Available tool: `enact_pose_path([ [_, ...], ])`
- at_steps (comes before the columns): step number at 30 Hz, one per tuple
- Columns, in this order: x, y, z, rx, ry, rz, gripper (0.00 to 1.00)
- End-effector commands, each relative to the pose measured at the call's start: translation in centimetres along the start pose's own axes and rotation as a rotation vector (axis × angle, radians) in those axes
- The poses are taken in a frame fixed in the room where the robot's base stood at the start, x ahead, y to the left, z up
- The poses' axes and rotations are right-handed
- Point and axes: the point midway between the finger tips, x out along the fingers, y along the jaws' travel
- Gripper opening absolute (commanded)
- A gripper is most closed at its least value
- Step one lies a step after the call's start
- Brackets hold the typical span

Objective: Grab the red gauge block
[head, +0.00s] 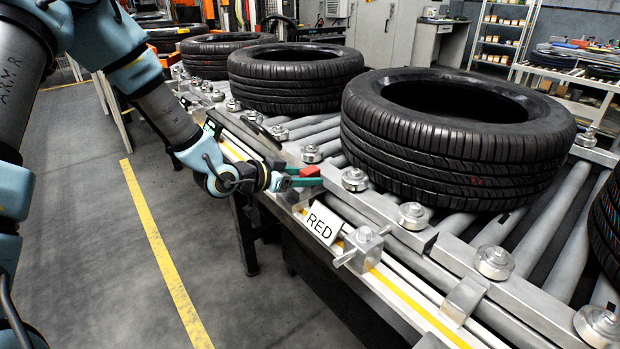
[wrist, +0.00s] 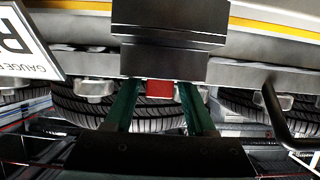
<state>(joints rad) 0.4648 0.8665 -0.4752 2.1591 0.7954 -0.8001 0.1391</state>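The red gauge block (head: 309,171) is at the near side of the conveyor, left of the sign reading RED. In the wrist view the red block (wrist: 160,89) shows between the tips of the two green fingers, with a narrow gap on each side. My gripper (head: 306,178) is open and reaches in from the left. In the wrist view my gripper (wrist: 160,92) straddles the block's sides. The far part of the block is hidden, and I cannot tell how deep it sits between the fingers.
Large black tyres (head: 455,130) lie on the roller conveyor just behind the block. Metal guide rollers (head: 355,179) line the near rail. The RED sign (head: 321,222) and a clamp (head: 363,245) stand close on the right. The floor at left is clear.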

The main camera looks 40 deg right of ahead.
Motion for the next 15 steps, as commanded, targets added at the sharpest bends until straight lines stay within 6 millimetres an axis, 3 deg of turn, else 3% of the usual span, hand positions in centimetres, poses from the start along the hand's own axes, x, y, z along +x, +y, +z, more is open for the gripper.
enact_pose_path([
  [1, -0.01, 0.00, -0.01, 0.000, 0.000, 0.000, 0.49],
  [12, -0.02, 0.00, -0.01, 0.000, 0.000, 0.000, 0.07],
  [15, -0.02, 0.00, -0.01, 0.000, 0.000, 0.000, 0.00],
])
